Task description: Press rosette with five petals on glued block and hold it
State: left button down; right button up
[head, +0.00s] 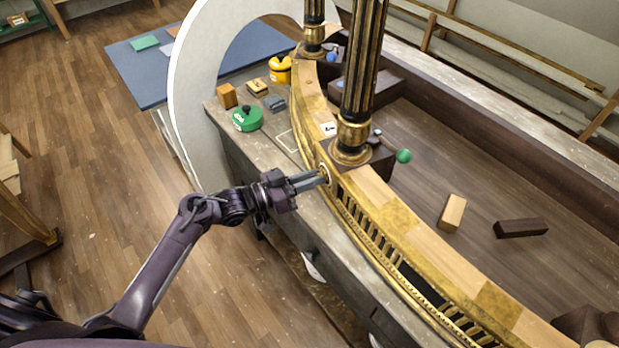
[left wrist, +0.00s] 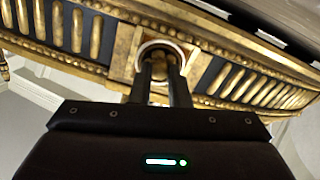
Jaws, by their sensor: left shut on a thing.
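My left gripper (head: 325,177) reaches the front of the curved gilt frieze, just below the fluted column's base. In the left wrist view its two fingers (left wrist: 162,72) are shut on a small round gold rosette (left wrist: 160,61). The rosette sits at the face of the gilt block (left wrist: 124,64), with a pale ring around it. I cannot tell whether it touches the block all over. Its petals are too small and too covered by the fingers to count. No glue can be made out.
A black-and-gold column (head: 363,75) stands on the frieze (head: 405,235) above my gripper. A green round container (head: 247,119), a yellow one (head: 280,70) and small blocks stand on the grey bench top left. A tan block (head: 452,212) and a dark block (head: 520,228) lie right.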

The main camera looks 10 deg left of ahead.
dwell(0.4)
pick_arm(q)
jog(key=c, duration=0.8)
grip_release()
jog(key=shift+p+v, duration=0.5)
jog(key=shift+v, duration=0.75)
jog(key=shift+p+v, duration=0.8)
jog(key=shift+v, duration=1.95)
